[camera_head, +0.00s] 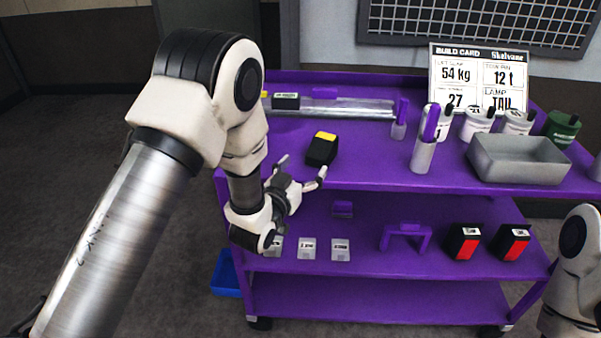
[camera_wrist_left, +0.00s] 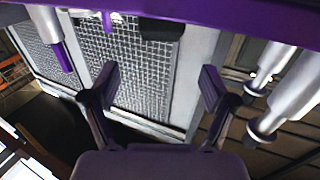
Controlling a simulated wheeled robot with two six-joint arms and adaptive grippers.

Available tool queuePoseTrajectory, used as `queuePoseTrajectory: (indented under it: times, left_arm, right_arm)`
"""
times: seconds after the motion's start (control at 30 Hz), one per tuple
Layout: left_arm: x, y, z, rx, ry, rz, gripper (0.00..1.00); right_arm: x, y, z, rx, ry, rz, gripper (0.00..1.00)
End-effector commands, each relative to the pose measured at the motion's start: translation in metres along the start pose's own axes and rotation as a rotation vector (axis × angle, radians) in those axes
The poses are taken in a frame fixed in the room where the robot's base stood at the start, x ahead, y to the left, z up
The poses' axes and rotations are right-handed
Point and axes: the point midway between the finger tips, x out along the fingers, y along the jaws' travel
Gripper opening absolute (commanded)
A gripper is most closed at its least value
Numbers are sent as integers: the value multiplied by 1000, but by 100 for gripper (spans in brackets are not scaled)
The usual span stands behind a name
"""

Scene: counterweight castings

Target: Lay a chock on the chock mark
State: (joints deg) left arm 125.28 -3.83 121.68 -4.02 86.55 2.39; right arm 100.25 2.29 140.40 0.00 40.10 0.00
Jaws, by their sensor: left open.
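A black block with a yellow patch on top, which looks like a chock (camera_head: 322,150), sits on the purple cart's top shelf near its front left edge. My left gripper (camera_head: 303,167) is open and empty just in front of it and slightly lower, its two fingers spread apart; I cannot tell whether they touch it. In the left wrist view the open fingers (camera_wrist_left: 159,87) have nothing between them, and I cannot make out the chock there. I cannot clearly pick out the chock mark. My right gripper is out of view.
The cart's top (camera_head: 375,160) is bare right of the chock. A grey tray (camera_head: 518,160), white bottles, a green can (camera_head: 562,128) and a build card (camera_head: 478,77) stand at the right. A labelled black piece (camera_head: 286,101) lies at the back left. The lower shelf holds small blocks.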

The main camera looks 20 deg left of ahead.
Motion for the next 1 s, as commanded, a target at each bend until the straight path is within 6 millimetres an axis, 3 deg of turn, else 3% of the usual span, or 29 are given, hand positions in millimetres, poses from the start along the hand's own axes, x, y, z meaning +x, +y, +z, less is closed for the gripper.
queuePoseTrajectory:
  times: [0.3, 0.37, 0.43, 0.47, 0.5, 0.57, 0.6, 0.67, 0.7, 0.83, 0.9, 1.0]
  left_arm:
    - [0, -1, 6, -1, -17, -2, 85]
    - [-6, -3, 24, -6, -75, -9, 85]
    - [-24, -6, 67, -14, -207, -24, 85]
    - [-38, -8, 91, -21, -288, -33, 85]
    - [-61, -10, 128, -31, -412, -46, 85]
    - [-106, -13, 182, -49, -616, -67, 85]
    - [-142, -13, 216, -62, -760, -80, 85]
    - [-200, -12, 258, -80, -970, -95, 85]
    - [-238, -10, 278, -91, -1098, -104, 85]
    - [-338, -3, 308, -123, -1418, -121, 85]
    - [-369, 0, 311, -132, -1516, -123, 90]
    - [-385, 2, 312, -137, -1567, -123, 90]
  right_arm:
    - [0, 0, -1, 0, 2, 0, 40]
    - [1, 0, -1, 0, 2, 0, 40]
    - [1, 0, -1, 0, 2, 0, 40]
    - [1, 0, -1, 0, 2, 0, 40]
    - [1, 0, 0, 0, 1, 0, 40]
    - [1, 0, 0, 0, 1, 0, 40]
    - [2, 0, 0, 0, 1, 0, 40]
    - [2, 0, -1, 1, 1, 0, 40]
    - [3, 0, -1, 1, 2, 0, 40]
    - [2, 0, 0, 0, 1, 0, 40]
    - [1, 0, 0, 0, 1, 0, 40]
    - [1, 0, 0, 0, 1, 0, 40]
